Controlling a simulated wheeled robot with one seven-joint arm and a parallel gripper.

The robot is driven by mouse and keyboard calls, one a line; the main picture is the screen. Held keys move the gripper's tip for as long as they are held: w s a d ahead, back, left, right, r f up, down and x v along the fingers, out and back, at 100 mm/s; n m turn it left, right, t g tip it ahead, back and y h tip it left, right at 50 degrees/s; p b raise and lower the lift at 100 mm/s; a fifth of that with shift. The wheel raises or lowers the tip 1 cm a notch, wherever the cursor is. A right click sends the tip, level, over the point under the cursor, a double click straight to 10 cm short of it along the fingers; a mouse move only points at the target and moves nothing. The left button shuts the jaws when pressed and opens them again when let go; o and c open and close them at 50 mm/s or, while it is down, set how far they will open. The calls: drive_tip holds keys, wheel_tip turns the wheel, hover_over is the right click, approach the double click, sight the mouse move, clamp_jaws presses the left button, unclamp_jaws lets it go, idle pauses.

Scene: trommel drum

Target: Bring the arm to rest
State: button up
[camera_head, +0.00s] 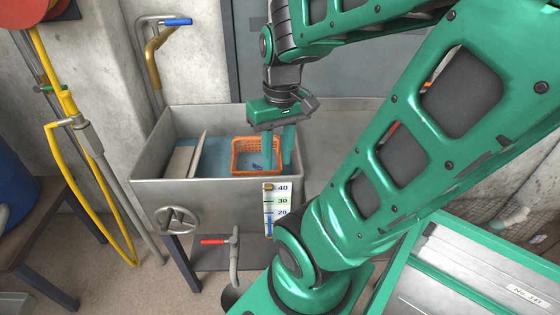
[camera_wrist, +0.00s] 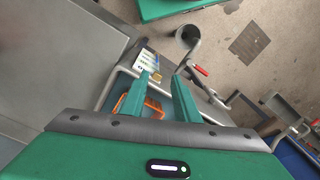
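My gripper (camera_head: 278,162) is at the end of my green arm, over the metal sink in the head view. Its two green fingers point down, with a gap between them and nothing seen held. In the wrist view my gripper (camera_wrist: 163,77) also shows its fingers apart. An orange basket (camera_head: 236,163) is in the sink beside and partly behind the fingers, with small blue items in it. Part of the basket (camera_wrist: 121,103) shows by the left finger in the wrist view. Whether the fingers touch the basket cannot be told.
The metal sink (camera_head: 210,192) has a handwheel (camera_head: 176,219) and a level scale (camera_head: 268,212) on its front. A red-handled valve (camera_head: 214,242) is below. A yellow hose (camera_head: 60,180) hangs at left. A bucket (camera_wrist: 187,36) stands on the floor, with open floor around it.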

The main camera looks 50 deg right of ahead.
drive_tip(key=s+m, duration=0.1)
drive_tip(key=s+a, duration=0.1)
drive_tip(key=s, duration=0.1)
drive_tip(key=shift+a+r+m+g, duration=0.1)
drive_tip(key=shift+m+g, duration=0.2)
drive_tip(key=shift+m, duration=0.1)
drive_tip(key=shift+w+f, duration=0.25)
drive_tip(key=shift+w, duration=0.35)
